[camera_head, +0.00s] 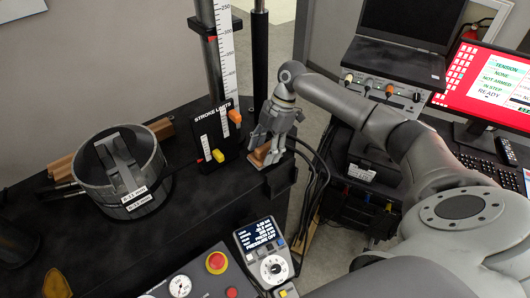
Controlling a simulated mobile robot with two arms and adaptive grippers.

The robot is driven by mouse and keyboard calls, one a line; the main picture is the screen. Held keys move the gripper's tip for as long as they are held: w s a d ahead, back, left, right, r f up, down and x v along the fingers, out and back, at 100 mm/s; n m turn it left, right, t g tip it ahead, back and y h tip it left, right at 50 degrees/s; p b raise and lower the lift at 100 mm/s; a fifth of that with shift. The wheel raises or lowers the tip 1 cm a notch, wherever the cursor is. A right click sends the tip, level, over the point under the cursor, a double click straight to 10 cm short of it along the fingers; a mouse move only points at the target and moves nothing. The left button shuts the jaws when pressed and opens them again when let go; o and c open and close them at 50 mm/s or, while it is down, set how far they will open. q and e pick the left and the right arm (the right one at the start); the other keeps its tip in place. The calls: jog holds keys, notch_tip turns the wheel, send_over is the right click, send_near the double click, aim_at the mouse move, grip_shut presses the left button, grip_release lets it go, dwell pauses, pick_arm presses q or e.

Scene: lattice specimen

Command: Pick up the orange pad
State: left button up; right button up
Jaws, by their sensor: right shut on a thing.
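The orange pad (261,157) is a small brown-orange block at the edge of the dark bench, low between the fingers of my right gripper (268,150). The gripper points down and is shut on it; the fingers hide part of the pad. I cannot tell whether the pad still touches the surface below. My left gripper is not in view.
A grey cylindrical fixture (135,195) stands on the bench (190,225) at left. A stroke-limits panel (214,135) and a ruled column (226,60) stand close left of my right gripper. Black cables (318,165) hang to its right. A control panel (205,280) is in front.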

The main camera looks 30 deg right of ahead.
jog(key=shift+r+b, duration=0.5)
jog(key=shift+r, duration=0.05)
jog(key=s+a+r+b, duration=0.2)
jog(key=s+r, duration=0.4)
jog(key=s+a+r+b, duration=0.2)
jog(key=s+a+r, duration=0.1)
jog(key=s+r, duration=0.3)
jog(key=shift+s+a, duration=0.3)
jog(key=shift+s, duration=0.1)
